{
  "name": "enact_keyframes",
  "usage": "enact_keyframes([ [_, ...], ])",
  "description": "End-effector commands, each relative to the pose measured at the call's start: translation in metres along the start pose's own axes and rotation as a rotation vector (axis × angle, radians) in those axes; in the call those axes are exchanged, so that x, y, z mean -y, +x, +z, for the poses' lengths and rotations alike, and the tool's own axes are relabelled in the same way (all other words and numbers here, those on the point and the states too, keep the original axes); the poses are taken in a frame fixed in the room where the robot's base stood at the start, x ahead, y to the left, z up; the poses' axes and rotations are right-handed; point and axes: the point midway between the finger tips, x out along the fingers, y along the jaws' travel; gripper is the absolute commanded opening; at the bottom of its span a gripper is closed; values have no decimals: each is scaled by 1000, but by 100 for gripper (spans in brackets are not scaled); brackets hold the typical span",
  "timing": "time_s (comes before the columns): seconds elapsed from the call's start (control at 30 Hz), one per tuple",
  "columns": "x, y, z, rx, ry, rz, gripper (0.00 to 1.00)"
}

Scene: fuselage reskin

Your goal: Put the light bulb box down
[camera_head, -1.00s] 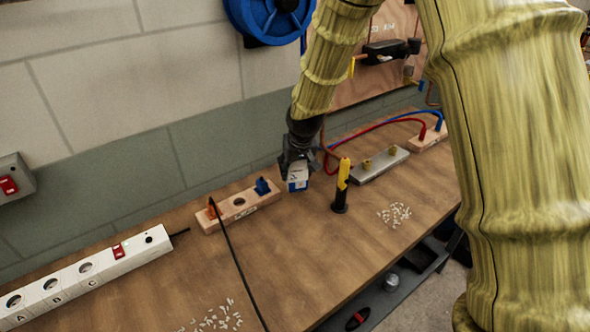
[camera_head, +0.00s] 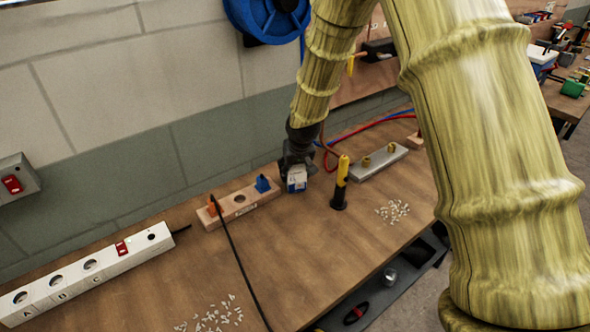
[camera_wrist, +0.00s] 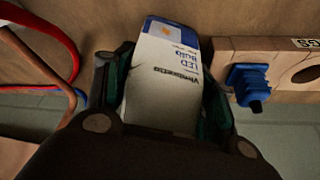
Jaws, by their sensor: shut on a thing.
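The light bulb box (camera_head: 297,179) is small, white and blue, and sits between the fingers of my gripper (camera_head: 294,166). In the wrist view the box (camera_wrist: 165,80) shows "LED Bulb" print, and my gripper (camera_wrist: 163,95) is shut on it with a dark finger on each side. The box is at or just above the wooden workbench (camera_head: 285,235); I cannot tell whether it touches. My gripper hides its upper end in the head view.
A wooden socket block (camera_head: 240,201) with orange and blue plugs stands just left of the box. A yellow-black tool (camera_head: 341,183) stands upright to the right, near a metal bar (camera_head: 377,163). White bits (camera_head: 393,211) lie farther right. The front middle bench is mostly clear.

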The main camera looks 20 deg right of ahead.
Motion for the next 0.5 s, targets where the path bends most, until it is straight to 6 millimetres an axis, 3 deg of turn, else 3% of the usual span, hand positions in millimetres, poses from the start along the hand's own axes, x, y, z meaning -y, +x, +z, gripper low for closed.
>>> enact_keyframes([
  [0.1,0,3,1,0,0,0,32],
  [0.13,0,2,1,0,0,0,60],
  [0.23,0,2,1,0,0,0,76],
  [0.5,0,2,1,0,0,0,76],
])
